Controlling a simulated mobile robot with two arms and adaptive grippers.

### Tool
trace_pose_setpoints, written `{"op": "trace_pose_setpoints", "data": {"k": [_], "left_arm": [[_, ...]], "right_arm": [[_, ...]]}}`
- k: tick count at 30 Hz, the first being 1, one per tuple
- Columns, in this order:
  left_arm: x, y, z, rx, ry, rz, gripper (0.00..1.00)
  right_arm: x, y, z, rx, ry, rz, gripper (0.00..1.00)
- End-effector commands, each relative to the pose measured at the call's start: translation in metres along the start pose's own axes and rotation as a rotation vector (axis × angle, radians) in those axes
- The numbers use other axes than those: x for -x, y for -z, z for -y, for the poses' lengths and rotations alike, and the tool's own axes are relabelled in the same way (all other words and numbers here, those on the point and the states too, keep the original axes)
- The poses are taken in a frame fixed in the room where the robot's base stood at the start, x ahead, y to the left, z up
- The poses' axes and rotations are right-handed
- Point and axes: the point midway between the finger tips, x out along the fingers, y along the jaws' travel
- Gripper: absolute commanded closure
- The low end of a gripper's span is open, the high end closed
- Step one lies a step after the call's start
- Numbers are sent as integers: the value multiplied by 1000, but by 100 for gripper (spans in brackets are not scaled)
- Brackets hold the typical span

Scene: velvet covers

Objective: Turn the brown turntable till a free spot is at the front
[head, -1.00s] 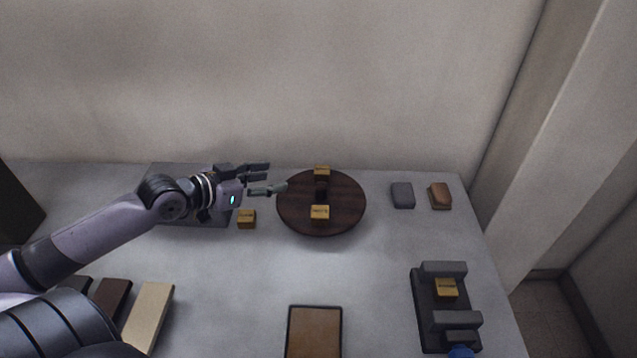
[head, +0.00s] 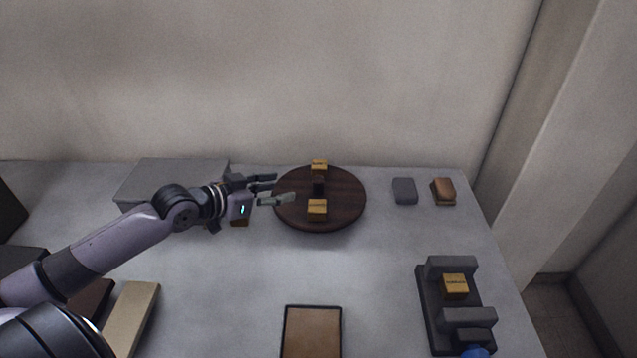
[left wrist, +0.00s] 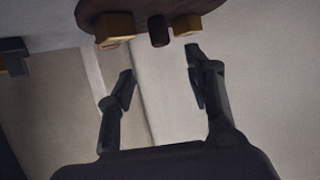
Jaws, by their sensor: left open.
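The round brown turntable (head: 345,208) stands at the back middle of the table. One yellow-brown block (head: 317,208) is on its front part and another (head: 319,165) on its back part, with a dark post (head: 319,188) between them. My left gripper (head: 284,188) is open and empty at the turntable's left edge, its fingertips pointing right; whether they touch it I cannot tell. The left wrist view shows both open fingers (left wrist: 160,62) with the turntable (left wrist: 155,6) and its blocks beyond them. My right gripper is not in view.
A grey box (head: 165,175) is behind my arm. A brown-topped tray (head: 312,333) lies at the front. A dark fixture (head: 432,312) holding a block (head: 455,284) stands at right. Table is clear before the turntable.

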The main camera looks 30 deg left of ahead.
Motion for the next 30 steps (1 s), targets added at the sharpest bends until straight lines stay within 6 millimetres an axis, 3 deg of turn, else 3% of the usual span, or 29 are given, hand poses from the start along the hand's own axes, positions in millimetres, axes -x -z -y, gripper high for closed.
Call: {"op": "trace_pose_setpoints", "data": {"k": [11,21,30], "left_arm": [[-54,2,1,5,2,-4,52],[-117,2,0,3,0,-3,52],[-143,0,0,1,1,0,52]], "right_arm": [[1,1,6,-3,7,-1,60],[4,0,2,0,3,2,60],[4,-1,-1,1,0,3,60]]}}
